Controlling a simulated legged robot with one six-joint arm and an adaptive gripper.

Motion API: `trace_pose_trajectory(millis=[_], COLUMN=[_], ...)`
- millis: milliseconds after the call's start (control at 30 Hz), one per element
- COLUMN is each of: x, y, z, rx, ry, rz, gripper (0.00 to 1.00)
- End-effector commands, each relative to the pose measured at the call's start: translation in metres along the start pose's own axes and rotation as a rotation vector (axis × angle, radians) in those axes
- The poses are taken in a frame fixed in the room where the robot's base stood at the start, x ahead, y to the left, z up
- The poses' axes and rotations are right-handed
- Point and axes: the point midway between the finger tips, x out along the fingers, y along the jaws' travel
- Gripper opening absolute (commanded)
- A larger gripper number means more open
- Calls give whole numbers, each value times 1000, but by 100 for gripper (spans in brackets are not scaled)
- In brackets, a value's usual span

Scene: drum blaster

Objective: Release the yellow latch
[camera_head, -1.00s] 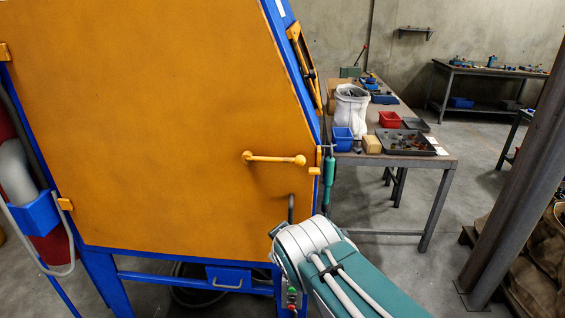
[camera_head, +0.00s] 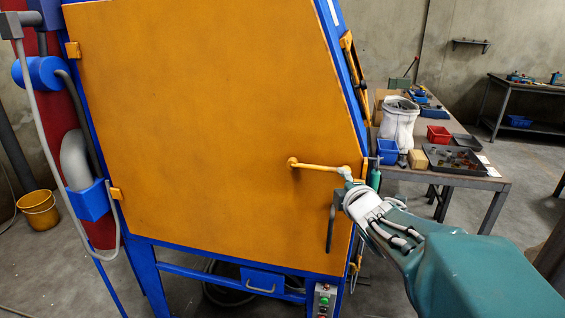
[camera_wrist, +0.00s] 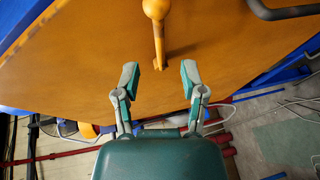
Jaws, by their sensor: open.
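The yellow latch (camera_head: 318,166) is a bar with rounded ends, lying nearly level across the right part of the orange door (camera_head: 200,130). In the wrist view the latch (camera_wrist: 157,30) runs from the top down toward the gap between my fingertips. My gripper (camera_wrist: 160,78) is open, with one finger on each side of the line of the latch and no visible contact. In the head view my gripper (camera_head: 346,176) is at the latch's right end, partly hiding it.
A dark grey handle (camera_head: 331,228) stands on the door just below my gripper. A control box (camera_head: 323,300) with buttons sits under the door. To the right, a workbench (camera_head: 470,179) holds bins and a white bag (camera_head: 399,125). Open floor lies beyond the bench.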

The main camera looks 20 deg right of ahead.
Motion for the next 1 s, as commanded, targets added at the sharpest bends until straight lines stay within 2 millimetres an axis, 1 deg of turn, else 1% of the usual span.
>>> trace_pose_trajectory(millis=[33, 100, 400, 500, 600, 867, 900, 967, 1000], x=[9, 20, 63, 72, 76, 76, 76, 76, 76], y=[-1, -1, -1, 0, 0, 0, 0, 0, 0], z=[0, -1, 0, 0, 0, 0, 0, 0, 0], rx=[2, 2, 2, 2, 2, 2, 2, 2, 2], ry=[2, 2, 0, 0, -1, -1, -1, -1, -1], rz=[-3, -3, -2, -2, 0, 0, 0, 0, 0], gripper=[54, 54, 54, 54, 54, 54, 36, 9, 0])
